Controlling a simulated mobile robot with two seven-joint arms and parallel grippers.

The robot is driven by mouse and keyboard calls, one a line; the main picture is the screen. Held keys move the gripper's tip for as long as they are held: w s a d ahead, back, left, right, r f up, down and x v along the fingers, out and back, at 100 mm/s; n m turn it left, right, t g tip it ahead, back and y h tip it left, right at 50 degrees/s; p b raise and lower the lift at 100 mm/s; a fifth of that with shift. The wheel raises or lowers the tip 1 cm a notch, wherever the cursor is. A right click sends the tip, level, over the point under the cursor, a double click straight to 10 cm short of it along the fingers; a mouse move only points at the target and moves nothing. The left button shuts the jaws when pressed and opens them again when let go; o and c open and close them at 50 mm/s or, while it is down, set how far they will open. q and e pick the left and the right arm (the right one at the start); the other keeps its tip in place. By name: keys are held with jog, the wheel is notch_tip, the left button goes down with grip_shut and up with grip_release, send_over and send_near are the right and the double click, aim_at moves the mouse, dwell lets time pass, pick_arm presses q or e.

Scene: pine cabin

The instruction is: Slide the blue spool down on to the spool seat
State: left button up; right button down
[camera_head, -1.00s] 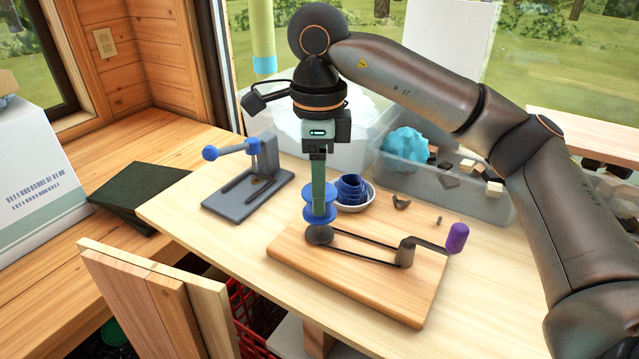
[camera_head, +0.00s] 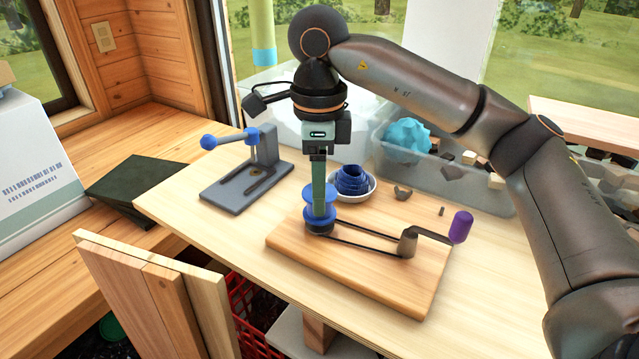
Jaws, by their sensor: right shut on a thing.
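The blue spool (camera_head: 309,213) is upright at the left end of the wooden board (camera_head: 375,280). My right gripper (camera_head: 320,208) points straight down and is shut on the spool, covering its middle. The dark spool seat (camera_head: 318,233) is right below the spool and mostly hidden by it. The spool's lower flange is at or very close to the seat; I cannot tell whether it is fully down. My left gripper is not in view.
A dark belt runs from the seat to a crank with a purple handle (camera_head: 461,227). A white bowl with blue material (camera_head: 365,192) stands just behind the spool. A grey lever device (camera_head: 240,185) is left, a clear bin (camera_head: 440,185) behind right. The table's front left is clear.

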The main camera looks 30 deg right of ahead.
jog(key=shift+c, duration=0.8)
grip_release()
notch_tip(320, 180, up, 12)
jog(key=p, duration=0.3)
jog(key=shift+r, duration=0.25)
